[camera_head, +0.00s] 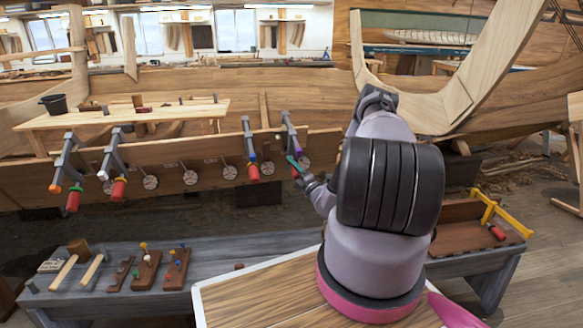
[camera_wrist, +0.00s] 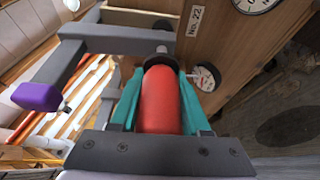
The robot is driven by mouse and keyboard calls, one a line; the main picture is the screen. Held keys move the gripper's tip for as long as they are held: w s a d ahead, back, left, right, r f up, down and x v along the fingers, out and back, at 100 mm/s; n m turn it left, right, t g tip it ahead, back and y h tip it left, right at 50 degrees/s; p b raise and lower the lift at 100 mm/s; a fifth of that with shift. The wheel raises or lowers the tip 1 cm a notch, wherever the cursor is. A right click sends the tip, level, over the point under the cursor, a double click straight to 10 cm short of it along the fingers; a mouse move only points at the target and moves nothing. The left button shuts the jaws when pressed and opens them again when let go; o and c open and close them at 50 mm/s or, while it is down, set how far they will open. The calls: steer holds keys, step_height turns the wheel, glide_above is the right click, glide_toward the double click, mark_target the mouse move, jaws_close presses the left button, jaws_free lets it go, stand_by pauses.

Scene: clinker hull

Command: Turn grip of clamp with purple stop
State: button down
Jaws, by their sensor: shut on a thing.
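The clamp with the purple stop (camera_wrist: 38,97) fills the upper left of the wrist view, with its grey bar and arm running to a screw. Its red grip (camera_wrist: 161,105) lies between the two teal fingers of my gripper (camera_wrist: 159,88), which are shut on it from both sides. In the head view this clamp (camera_head: 291,135) hangs on the hull plank, right of the other clamps. My gripper (camera_head: 297,165) reaches it from below right, and my arm hides part of the area beside it.
A grey bench (camera_head: 170,255) with tools stands below. A numbered label (camera_wrist: 195,20) and a dial (camera_wrist: 207,77) sit close to the grip.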

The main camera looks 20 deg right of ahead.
steer(key=shift+s+f+m, duration=0.1)
steer(key=shift+m, duration=0.3)
steer(key=shift+c, duration=1.9)
jaws_free()
steer(key=v, duration=1)
steer(key=shift+s+f, duration=0.25)
steer(key=shift+s, duration=0.05)
steer(key=shift+d, duration=0.15)
